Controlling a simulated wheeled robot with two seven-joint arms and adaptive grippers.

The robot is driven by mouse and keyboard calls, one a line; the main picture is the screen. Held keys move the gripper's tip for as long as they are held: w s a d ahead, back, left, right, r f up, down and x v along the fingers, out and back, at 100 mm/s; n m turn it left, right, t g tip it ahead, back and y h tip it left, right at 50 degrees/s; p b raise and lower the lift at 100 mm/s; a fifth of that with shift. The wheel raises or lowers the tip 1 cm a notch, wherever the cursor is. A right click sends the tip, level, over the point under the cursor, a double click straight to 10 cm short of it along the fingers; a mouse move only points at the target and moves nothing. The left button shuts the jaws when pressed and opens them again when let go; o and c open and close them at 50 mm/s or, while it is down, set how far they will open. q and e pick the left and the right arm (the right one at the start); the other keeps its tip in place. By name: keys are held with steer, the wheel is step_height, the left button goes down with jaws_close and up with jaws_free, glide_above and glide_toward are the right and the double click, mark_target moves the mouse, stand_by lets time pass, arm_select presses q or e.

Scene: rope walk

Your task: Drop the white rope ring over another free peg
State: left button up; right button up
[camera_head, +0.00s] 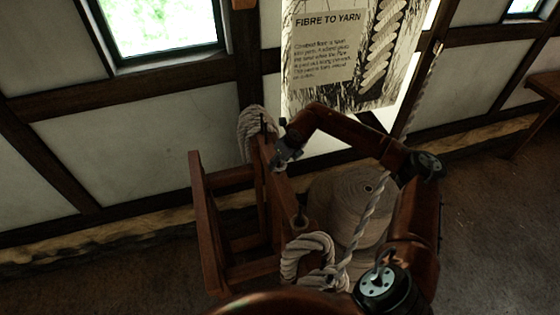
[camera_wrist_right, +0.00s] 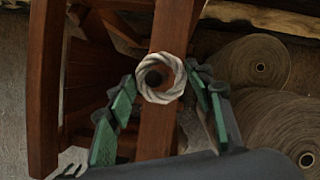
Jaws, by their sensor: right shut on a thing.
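The white rope ring (camera_wrist_right: 179,92) is between the fingertips of my right gripper (camera_wrist_right: 163,86) in the right wrist view; the gripper is shut on it. A dark round peg end (camera_wrist_right: 153,77) shows through the ring's opening; whether the ring is around it or above it, I cannot tell. Behind it runs the wooden beam (camera_wrist_right: 157,130) of the stand. In the head view my right gripper (camera_head: 283,153) is beside the beam's far end, and the ring cannot be made out. A bare dark peg (camera_head: 300,220) stands nearer on the beam. My left gripper is out of view.
A rope hank (camera_head: 250,133) hangs at the stand's far end, and a thick rope coil (camera_head: 305,258) at its near end. Large twine spools (camera_head: 345,205) stand right of the stand, by a hanging rope (camera_head: 368,215). The wall and a poster (camera_head: 335,50) are behind.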

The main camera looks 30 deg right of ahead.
mark_target(280, 174)
steer(key=shift+f+b, duration=1.5)
steer(key=shift+f, duration=0.6)
steer(key=o, duration=0.9)
steer(key=v, duration=1.2)
